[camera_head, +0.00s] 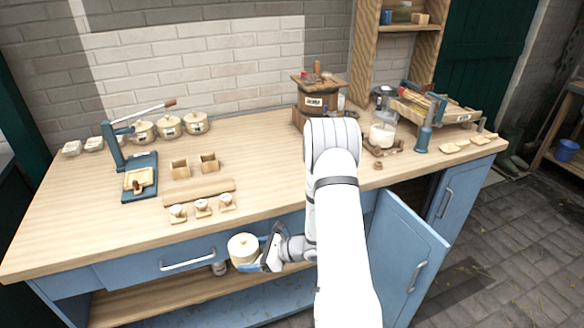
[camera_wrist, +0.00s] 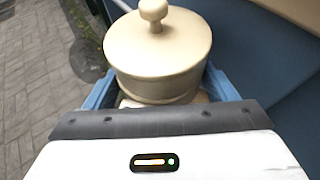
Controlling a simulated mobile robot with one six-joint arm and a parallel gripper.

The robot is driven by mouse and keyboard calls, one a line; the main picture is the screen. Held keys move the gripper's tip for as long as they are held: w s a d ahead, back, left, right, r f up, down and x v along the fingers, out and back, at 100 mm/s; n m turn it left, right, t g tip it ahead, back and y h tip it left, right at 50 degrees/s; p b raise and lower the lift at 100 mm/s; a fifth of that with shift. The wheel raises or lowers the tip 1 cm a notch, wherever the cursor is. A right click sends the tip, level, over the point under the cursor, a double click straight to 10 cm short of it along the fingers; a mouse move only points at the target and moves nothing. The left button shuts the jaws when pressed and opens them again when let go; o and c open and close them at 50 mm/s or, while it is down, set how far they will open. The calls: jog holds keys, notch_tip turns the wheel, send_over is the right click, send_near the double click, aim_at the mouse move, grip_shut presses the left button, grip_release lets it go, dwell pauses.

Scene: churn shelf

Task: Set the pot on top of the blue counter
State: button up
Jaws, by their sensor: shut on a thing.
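My gripper (camera_head: 268,249) is shut on a cream pot with a lid (camera_head: 243,247), in front of the blue counter's drawer fronts and below the level of its wooden top (camera_head: 260,190). In the wrist view the pot (camera_wrist: 158,55) sits between the blue fingers (camera_wrist: 160,92), upright, its knobbed lid on. The fingertips are partly hidden behind the pot. The counter's wooden top carries many things, with bare wood at the front left.
Three lidded pots (camera_head: 170,127) stand at the back left. A blue press (camera_head: 138,175), small wooden boxes (camera_head: 194,165) and three small knobbed pieces (camera_head: 202,207) stand nearer. A glass jar (camera_head: 383,132) is at right. A blue door (camera_head: 405,255) hangs open below the top.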

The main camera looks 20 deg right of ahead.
aim_at(254, 262)
jog(key=shift+d+f+b, duration=0.15)
jog(key=shift+f+b, duration=1.5)
jog(key=shift+f, duration=0.05)
jog(key=s+d+r+m+t+h, duration=0.2)
jog(key=s+d+r+m+h, duration=0.1)
jog(key=d+r, duration=0.9)
jog(key=s+d+r+m+t+h, duration=0.3)
jog(key=s+d+r+m+h, duration=0.1)
jog(key=d+r, duration=0.8)
notch_tip(254, 262, up, 3)
jog(key=shift+s+f+m+h, duration=0.1)
jog(key=shift+s+m+h, duration=0.3)
jog(key=shift+s, duration=0.6)
